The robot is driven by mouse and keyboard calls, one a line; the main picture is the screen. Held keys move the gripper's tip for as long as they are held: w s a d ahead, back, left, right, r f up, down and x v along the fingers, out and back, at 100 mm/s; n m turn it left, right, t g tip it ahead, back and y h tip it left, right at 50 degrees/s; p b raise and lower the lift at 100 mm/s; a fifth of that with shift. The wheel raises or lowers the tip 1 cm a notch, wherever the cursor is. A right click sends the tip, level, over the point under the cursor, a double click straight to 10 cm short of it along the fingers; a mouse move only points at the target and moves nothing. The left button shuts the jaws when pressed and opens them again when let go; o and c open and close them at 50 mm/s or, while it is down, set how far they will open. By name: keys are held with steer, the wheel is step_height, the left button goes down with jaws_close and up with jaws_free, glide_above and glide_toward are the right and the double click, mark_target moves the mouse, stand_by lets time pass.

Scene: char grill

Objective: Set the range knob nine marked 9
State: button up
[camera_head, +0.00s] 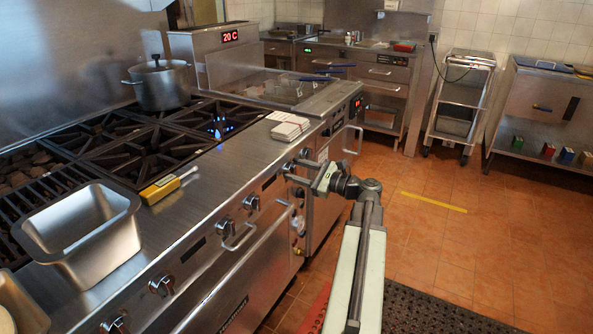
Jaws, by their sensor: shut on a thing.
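The range's front panel carries a row of knobs, among them one at the lower left (161,286) and one nearer the middle (251,202). My gripper (292,170) reaches the panel from the right, at the far end of this row. Its fingers are shut on a range knob (288,167), which they partly hide. The number markings are too small to read, so I cannot tell whether this is knob 9, nor its exact setting.
A pot (160,84) stands on the back burners, and a blue flame (219,128) burns nearby. Tiled floor (440,240) is open to the right.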

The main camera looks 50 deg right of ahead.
steer(key=shift+n, duration=1.9)
steer(key=o, duration=1.4)
steer(key=v, duration=0.8)
steer(key=shift+w, duration=0.1)
